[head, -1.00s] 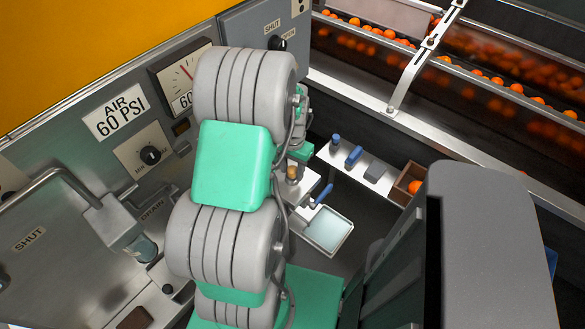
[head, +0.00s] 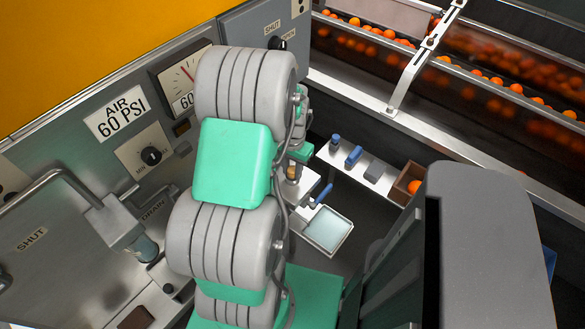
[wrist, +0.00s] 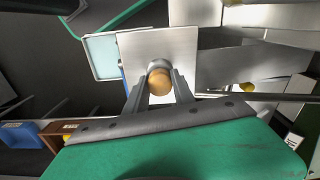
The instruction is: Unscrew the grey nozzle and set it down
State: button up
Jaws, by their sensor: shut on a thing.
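In the wrist view, a round brass-coloured piece (wrist: 159,82) stands between the two fingers of my gripper (wrist: 160,88), with a grey ring, seemingly the grey nozzle (wrist: 158,64), just behind it. The fingers are shut on this piece from both sides. I cannot clearly tell where brass and grey parts join. Behind them is a pale metal plate (wrist: 187,45). In the head view my arm covers most of the gripper; a small brass-coloured bit (head: 292,173) shows below the green wrist, above a pale metal block (head: 300,191).
A shallow tray (head: 345,243) lies below the block, with a blue handle (head: 322,194) beside it. A pale shelf (head: 330,158) carries blue and grey pieces. A brown box (head: 399,190) holds an orange. The gauge panel (head: 90,150) stands close on the left.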

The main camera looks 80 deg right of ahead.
jog(key=shift+n, duration=0.9)
jog(key=shift+n, duration=0.8)
jog(key=shift+r+n+p, duration=0.1)
jog(key=shift+n+p, duration=0.25)
jog(key=shift+n, duration=1.45)
